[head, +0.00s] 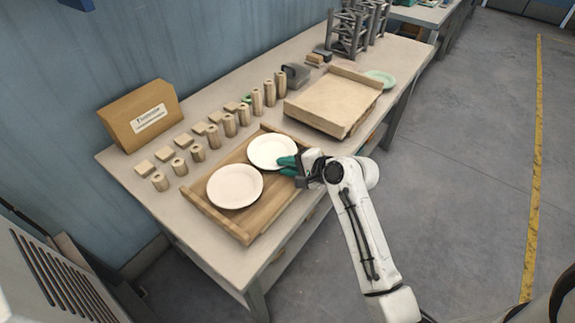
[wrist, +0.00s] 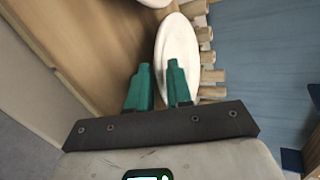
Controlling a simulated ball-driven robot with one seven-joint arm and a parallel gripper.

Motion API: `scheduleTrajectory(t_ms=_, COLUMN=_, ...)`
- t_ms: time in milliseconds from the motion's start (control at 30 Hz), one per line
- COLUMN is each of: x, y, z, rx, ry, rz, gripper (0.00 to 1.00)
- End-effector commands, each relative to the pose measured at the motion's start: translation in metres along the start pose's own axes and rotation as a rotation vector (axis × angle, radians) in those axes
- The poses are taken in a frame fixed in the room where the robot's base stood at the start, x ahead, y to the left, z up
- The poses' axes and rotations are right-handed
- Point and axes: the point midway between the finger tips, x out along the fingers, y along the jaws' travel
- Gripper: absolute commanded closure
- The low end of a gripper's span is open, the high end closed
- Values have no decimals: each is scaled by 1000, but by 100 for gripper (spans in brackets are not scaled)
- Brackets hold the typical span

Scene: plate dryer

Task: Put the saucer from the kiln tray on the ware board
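Two round white saucers lie flat in a brown wooden tray (head: 243,237) with raised edges: the left saucer (head: 235,187) and the right saucer (head: 272,152). My gripper (head: 286,166), with green fingers, is at the near right rim of the right saucer. In the wrist view my gripper (wrist: 160,75) has its fingers apart, with the right saucer (wrist: 178,50) ahead; the right finger overlaps it and its rim shows between them. I cannot tell whether they touch. A pale wooden board (head: 330,104) stands farther right. I cannot tell from markings which is kiln tray or ware board.
A pale green saucer (head: 381,77) lies beyond the pale board. Several wooden cylinders (head: 229,125) and small blocks line the wall side, with a labelled cardboard box (head: 143,114) at left. Grey racks (head: 350,32) stand at the far end.

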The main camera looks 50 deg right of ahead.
Motion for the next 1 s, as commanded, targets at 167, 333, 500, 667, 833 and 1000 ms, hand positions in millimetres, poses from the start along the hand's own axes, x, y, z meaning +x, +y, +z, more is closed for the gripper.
scheduleTrajectory(t_ms=167, x=-11, y=0, z=0, rx=1, ry=1, rz=-1, gripper=80)
scheduleTrajectory(t_ms=333, x=-41, y=0, z=-1, rx=0, ry=3, rz=-1, gripper=80)
scheduleTrajectory(t_ms=500, x=-77, y=-1, z=0, rx=0, ry=2, rz=-1, gripper=80)
scheduleTrajectory(t_ms=667, x=-103, y=-1, z=-1, rx=1, ry=2, rz=-2, gripper=80)
scheduleTrajectory(t_ms=833, x=-117, y=0, z=1, rx=-3, ry=-1, rz=2, gripper=80)
scheduleTrajectory(t_ms=1000, x=-108, y=37, z=32, rx=-200, ry=-54, rz=160, gripper=80)
